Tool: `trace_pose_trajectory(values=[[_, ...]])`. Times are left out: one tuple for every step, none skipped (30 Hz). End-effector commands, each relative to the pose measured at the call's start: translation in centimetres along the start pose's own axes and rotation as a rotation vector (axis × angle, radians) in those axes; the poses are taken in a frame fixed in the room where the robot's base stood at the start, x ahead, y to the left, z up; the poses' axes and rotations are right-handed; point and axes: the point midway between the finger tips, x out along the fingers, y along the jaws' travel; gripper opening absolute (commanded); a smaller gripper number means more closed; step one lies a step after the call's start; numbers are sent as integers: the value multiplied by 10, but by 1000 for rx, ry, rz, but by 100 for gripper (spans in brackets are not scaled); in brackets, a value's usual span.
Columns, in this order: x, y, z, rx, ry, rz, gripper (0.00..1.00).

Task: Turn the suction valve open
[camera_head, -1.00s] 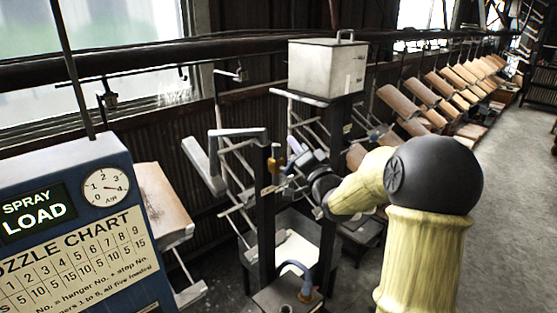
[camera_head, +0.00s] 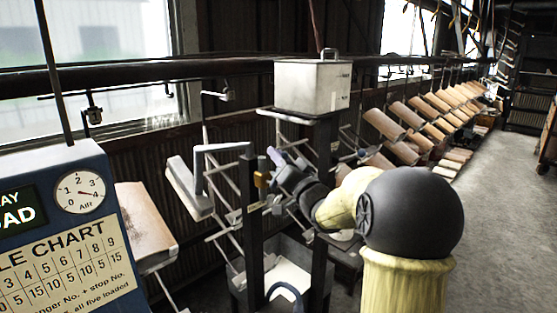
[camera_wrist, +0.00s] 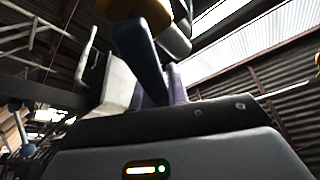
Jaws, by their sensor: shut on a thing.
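An orange-brass valve part (camera_head: 262,180) sits on the dark post left of centre in the head view. My gripper (camera_head: 276,158) is right beside it, coming in from the right. In the wrist view a blue lever (camera_wrist: 143,62) under a tan, rounded body (camera_wrist: 140,12) stands at my gripper (camera_wrist: 165,92). My gripper is shut on what looks like this lever. The exact contact is hidden by my wrist housing and fingers, and the lever's full angle cannot be told.
A grey lidded tank (camera_head: 312,88) stands above the post. A white L-shaped arm (camera_head: 225,148) and metal racks are close on the left. A blue control box (camera_head: 80,220) with a dial fills the lower left. Tan panels (camera_head: 420,115) hang along the right; open floor (camera_head: 490,195) lies beyond.

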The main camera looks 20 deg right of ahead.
Motion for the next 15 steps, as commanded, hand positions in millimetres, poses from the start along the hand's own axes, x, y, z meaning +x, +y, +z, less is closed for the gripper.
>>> trace_pose_trajectory(values=[[-1,2,2,1,-6,5,0],[-1,2,3,2,-6,5,0],[-1,2,3,2,-6,5,0],[-1,2,3,2,-6,5,0],[-1,2,3,2,-6,5,20],[-1,2,3,2,-6,5,28],[-1,2,2,2,-6,5,34],[-1,2,2,2,-5,4,38],[-1,2,2,2,-5,4,38],[-1,1,2,2,-4,3,38],[-1,1,2,2,-4,3,38],[0,1,2,2,-4,3,38],[0,1,1,1,-3,2,38],[0,1,1,1,-3,2,38],[0,1,1,1,-3,2,38]])
